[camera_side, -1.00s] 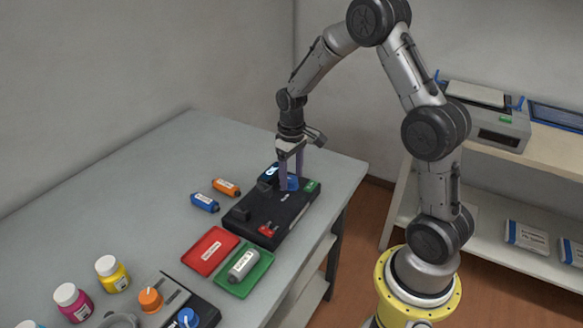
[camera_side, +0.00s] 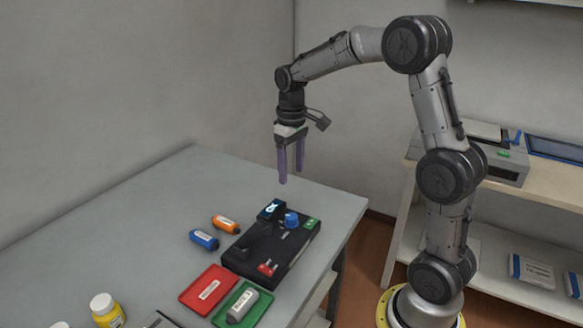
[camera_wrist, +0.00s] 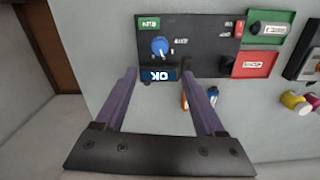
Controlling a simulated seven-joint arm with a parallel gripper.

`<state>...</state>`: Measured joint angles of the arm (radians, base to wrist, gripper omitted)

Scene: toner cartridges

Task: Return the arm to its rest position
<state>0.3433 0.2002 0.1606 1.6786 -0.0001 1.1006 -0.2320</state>
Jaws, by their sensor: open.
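My gripper (camera_side: 290,165) is open and empty, with purple fingers pointing down, in the air above the back of the table. In the wrist view its two fingers (camera_wrist: 166,80) are spread wide apart. Below it and slightly right, a black device (camera_side: 275,250) with a blue knob (camera_side: 291,220) lies on the table. The device's small screen (camera_wrist: 160,76) reads "OK" in the wrist view. The gripper touches nothing.
An orange cartridge (camera_side: 225,223) and a blue cartridge (camera_side: 204,239) lie left of the device. A red tray (camera_side: 196,291) and a green tray (camera_side: 222,315) holding a grey cartridge (camera_side: 242,305) are in front. A shelf (camera_side: 540,180) stands at right. The air around the gripper is clear.

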